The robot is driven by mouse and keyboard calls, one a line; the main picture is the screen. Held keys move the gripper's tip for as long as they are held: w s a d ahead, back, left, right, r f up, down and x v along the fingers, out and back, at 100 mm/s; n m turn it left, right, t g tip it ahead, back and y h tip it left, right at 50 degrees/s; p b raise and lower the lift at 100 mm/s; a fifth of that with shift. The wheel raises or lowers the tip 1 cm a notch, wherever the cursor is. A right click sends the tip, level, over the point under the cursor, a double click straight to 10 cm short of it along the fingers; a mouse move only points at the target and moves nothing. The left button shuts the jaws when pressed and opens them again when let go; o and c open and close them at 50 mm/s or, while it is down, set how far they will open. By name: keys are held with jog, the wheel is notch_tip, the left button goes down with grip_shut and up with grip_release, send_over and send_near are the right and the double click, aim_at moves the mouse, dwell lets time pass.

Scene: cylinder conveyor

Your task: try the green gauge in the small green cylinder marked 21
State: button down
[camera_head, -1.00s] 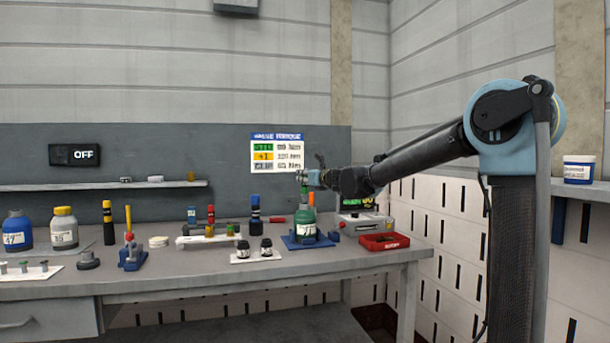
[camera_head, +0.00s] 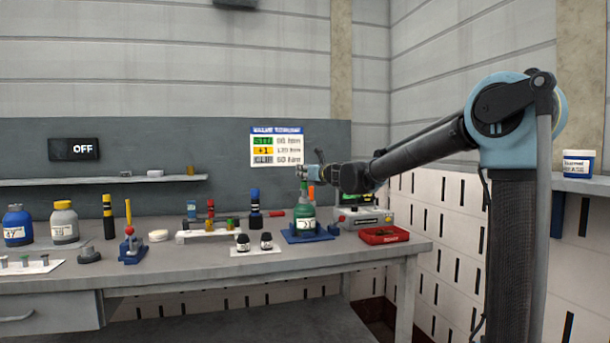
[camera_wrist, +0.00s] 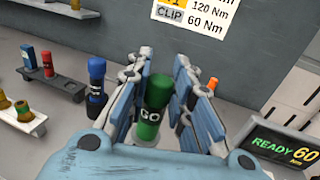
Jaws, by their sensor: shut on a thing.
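The small green cylinder (camera_head: 304,212) stands upright on a blue base plate (camera_head: 328,233) at the right part of the workbench, in the head view. Its white label is too small to read surely. My gripper (camera_head: 306,172) is right above the cylinder's top. In the wrist view my gripper (camera_wrist: 163,95) is shut on the green gauge (camera_wrist: 153,98), whose band reads GO. The gauge stands between the two fingers.
A torque tester (camera_wrist: 280,148) with a lit READY 60 display is right of the cylinder. A red tray (camera_head: 384,236) lies at the bench's right edge. A blue gauge (camera_wrist: 97,88) stands to the left. Two small black pots (camera_head: 254,242) stand on a white plate in front-left.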

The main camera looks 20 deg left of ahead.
jog(key=shift+f, duration=1.4)
dwell(0.4)
dwell(0.7)
jog(key=shift+r, duration=3.7)
